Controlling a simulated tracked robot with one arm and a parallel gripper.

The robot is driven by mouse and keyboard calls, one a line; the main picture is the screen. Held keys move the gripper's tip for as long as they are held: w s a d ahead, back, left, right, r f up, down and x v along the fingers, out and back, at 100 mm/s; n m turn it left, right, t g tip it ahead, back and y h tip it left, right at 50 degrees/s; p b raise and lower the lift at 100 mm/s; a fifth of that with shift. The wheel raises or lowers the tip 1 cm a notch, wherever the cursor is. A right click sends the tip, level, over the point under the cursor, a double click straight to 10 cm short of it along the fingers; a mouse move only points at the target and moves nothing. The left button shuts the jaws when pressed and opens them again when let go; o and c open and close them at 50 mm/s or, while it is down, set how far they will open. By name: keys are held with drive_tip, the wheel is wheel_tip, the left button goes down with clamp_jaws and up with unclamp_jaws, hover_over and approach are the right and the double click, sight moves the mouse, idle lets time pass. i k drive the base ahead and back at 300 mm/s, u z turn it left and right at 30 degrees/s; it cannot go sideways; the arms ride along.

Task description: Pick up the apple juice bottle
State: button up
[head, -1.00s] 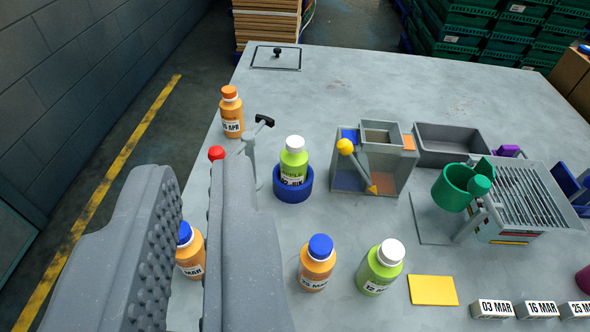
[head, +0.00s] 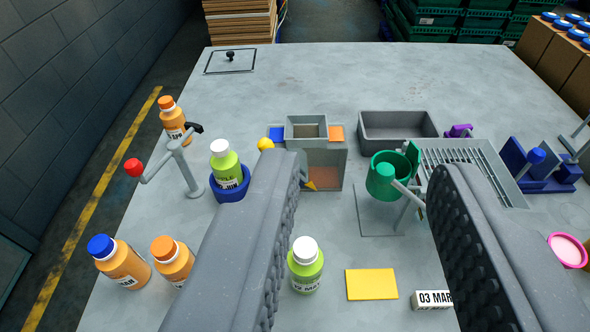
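A green apple juice bottle with a white cap (head: 305,272) stands upright on the table, its label reading about "12 MA". It lies between my fingers in the picture, closer to the left one and apart from both. A second green bottle with a white cap (head: 226,165), its label partly reading "PLE" and "JUN", stands in a blue round holder (head: 232,193), left of my left finger. My gripper (head: 368,172) is wide open and empty, with ribbed grey fingers. The left finger hides part of the table.
Orange bottles with a blue cap (head: 124,266) and an orange cap (head: 172,262) stand at front left; another (head: 173,122) is farther back. A red-knobbed lever stand (head: 180,165), grey box station (head: 325,165), green cup (head: 384,182) and yellow card (head: 371,284) are nearby.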

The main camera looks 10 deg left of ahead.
sight(227, 172)
drive_tip(key=z, duration=2.05)
drive_tip(key=k, duration=1.5)
drive_tip(key=u, duration=1.7)
drive_tip(key=i, duration=1)
